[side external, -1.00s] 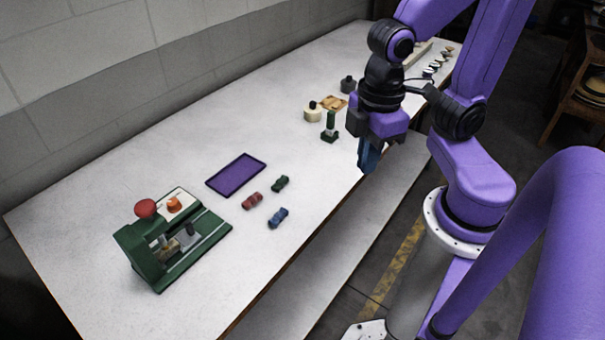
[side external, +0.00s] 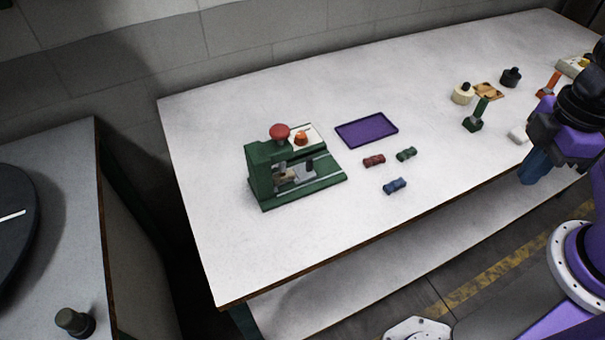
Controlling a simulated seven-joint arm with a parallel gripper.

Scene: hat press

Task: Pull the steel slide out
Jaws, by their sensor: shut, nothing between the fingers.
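The green press (side external: 257,178) stands on the white table toward its left end, with a red knob (side external: 280,132) on top and an orange knob on a white panel (side external: 301,139). The steel slide (side external: 289,180) sits low inside the press, small and partly hidden by the frame. A small dark upright peg (side external: 309,164) stands by it. My gripper (side external: 534,167) is at the right, over the table's front edge, far from the press. Its blue fingers point down, shut and empty.
A purple tray (side external: 366,130) lies right of the press, with red (side external: 373,160), green (side external: 406,154) and blue (side external: 395,186) toy cars nearby. A green-handled tool (side external: 476,115) and a cream pot (side external: 462,94) stand nearer my gripper. Table in front of the press is clear.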

